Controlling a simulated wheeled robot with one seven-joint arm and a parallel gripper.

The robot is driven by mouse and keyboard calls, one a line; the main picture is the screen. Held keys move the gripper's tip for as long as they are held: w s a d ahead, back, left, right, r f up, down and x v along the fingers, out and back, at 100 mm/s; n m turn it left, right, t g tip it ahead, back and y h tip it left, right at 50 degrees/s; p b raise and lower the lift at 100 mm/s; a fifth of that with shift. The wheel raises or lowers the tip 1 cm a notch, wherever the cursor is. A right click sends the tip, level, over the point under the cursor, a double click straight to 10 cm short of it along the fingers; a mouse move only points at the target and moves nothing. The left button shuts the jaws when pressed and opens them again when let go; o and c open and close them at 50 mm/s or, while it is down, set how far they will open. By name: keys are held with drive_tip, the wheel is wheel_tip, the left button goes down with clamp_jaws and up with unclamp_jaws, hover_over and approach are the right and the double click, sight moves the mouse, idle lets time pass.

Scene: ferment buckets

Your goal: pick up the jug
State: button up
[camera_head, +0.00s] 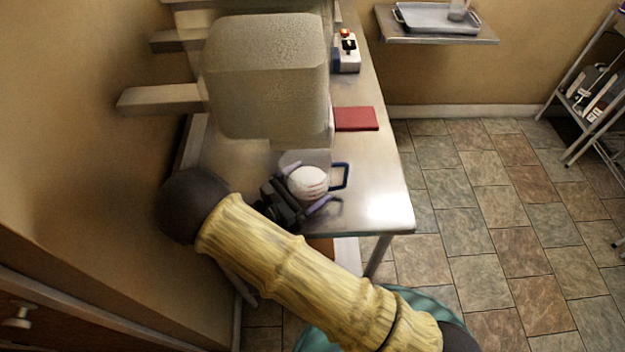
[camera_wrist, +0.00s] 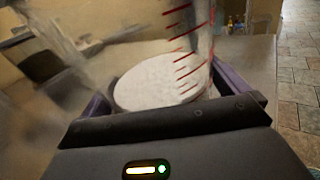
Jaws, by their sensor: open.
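The jug (camera_wrist: 190,45) is clear with red measuring marks and fills the upper middle of the wrist view. In the head view its blue handle (camera_head: 346,176) sticks out to the right, near the table's front end. My gripper (camera_head: 311,184) is open at the jug, with a purple finger on either side in the head view. The fingers also show in the wrist view (camera_wrist: 155,97), either side of a white round surface (camera_wrist: 150,82). I cannot tell whether this white surface lies inside the jug or behind its clear wall. Finger contact is not clear.
The metal table (camera_head: 385,195) has free room on its right. A red flat object (camera_head: 356,119) and a white device (camera_head: 348,52) lie farther back. A large pale block (camera_head: 265,75) overhangs the left side. A tray (camera_head: 437,17) sits on a wall shelf.

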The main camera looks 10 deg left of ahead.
sight(324, 166)
drive_tip(key=c, duration=1.1)
drive_tip(key=shift+r, duration=0.15)
drive_tip(key=shift+r, duration=0.55)
wheel_tip(324, 166, up, 2)
drive_tip(key=shift+b, duration=0.4)
drive_tip(key=s+d+b, duration=0.1)
drive_tip(key=s, duration=0.5)
drive_tip(key=s+d, duration=0.1)
drive_tip(key=s, duration=0.4)
drive_tip(key=s+d+b, duration=0.1)
drive_tip(key=s+d, duration=0.1)
drive_tip(key=s, duration=0.4)
drive_tip(key=shift+s+d+r+b, duration=0.1)
drive_tip(key=shift+s+b, duration=0.2)
